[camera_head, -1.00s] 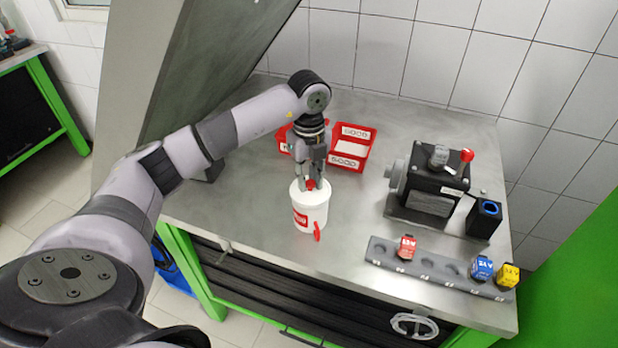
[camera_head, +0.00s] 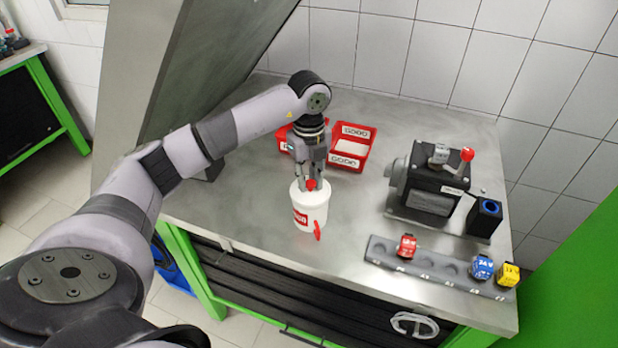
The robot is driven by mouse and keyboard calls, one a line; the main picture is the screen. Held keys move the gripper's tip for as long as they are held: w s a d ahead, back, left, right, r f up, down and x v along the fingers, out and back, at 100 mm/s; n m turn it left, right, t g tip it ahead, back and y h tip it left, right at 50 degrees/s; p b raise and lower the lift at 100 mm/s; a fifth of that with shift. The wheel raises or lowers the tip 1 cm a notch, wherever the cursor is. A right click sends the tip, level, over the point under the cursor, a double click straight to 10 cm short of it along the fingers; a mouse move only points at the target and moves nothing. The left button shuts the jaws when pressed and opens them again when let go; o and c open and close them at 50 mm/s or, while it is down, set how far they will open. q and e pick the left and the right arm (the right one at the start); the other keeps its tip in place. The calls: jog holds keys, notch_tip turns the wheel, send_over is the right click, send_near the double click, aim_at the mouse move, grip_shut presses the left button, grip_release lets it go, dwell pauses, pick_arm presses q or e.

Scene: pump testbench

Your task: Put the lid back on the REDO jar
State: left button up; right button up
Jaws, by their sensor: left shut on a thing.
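The REDO jar (camera_head: 309,213) is a white jar with a red label and a red handle at its front. It stands upright on the steel bench near the front edge. My left gripper (camera_head: 311,182) points straight down over the jar's top. It is shut on the red knob of the white lid (camera_head: 302,188). The lid sits at the jar's mouth; whether it is fully seated I cannot tell. My right gripper does not show.
Red bins (camera_head: 352,147) stand behind the jar, partly hidden by my arm. A black pump (camera_head: 430,184) and a black holder with a blue ring (camera_head: 484,217) stand at right. A grey rack (camera_head: 440,267) holds red, blue and yellow blocks at the front right.

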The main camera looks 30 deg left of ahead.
pick_arm(q)
jog(key=o, duration=1)
jog(key=shift+c, duration=0.2)
jog(key=shift+o, duration=0.2)
jog(key=o, duration=0.5)
jog(key=shift+r, duration=0.1)
jog(key=shift+r+p, duration=2.5)
jog(key=shift+r, duration=0.95)
